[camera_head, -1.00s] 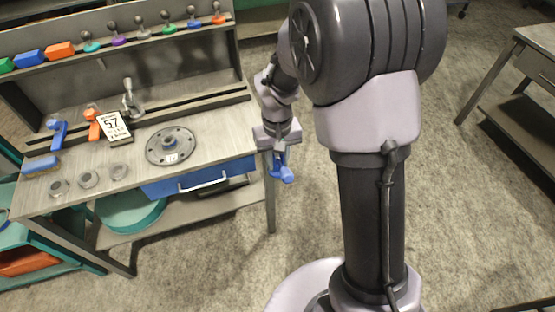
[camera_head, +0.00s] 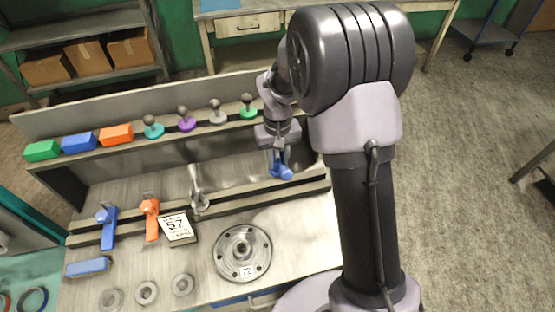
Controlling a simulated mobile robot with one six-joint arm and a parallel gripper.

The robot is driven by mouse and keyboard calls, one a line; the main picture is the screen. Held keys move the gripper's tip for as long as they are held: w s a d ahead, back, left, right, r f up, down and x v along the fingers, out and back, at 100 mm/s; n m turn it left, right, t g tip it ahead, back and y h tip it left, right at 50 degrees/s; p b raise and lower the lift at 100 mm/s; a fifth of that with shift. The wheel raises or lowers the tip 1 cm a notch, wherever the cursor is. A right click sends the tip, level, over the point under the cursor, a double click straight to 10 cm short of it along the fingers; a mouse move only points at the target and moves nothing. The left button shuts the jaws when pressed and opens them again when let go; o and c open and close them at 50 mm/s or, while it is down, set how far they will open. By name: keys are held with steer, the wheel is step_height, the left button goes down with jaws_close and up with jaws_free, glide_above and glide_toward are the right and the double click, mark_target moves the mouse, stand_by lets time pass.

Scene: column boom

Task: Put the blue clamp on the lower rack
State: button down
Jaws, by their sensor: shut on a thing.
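My gripper (camera_head: 277,149) is shut on a blue clamp (camera_head: 281,171), which hangs below the jaws. The jaws cover its upper part. In the picture the clamp is over the right part of the dark double rail, the lower rack (camera_head: 253,196), below the upper shelf. I cannot tell whether it touches the rail. Another blue clamp (camera_head: 107,222), an orange clamp (camera_head: 150,216) and a grey metal clamp (camera_head: 197,188) stand along the left and middle of this rack.
The upper shelf (camera_head: 100,150) holds coloured blocks and several knobbed pieces. The rack's right part looks free apart from the held clamp.

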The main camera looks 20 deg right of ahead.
mark_target(277, 171)
steer(key=shift+w+r, duration=0.1)
steer(key=shift+w, duration=0.1)
steer(key=shift+f+b, duration=2.4)
steer(key=shift+f, duration=0.65)
steer(key=shift+f, duration=0.2)
steer(key=shift+f+b, duration=1.75)
steer(key=shift+f, duration=0.4)
steer(key=c, duration=1.4)
jaws_free()
steer(key=shift+s, duration=0.1)
steer(key=shift+r, duration=0.15)
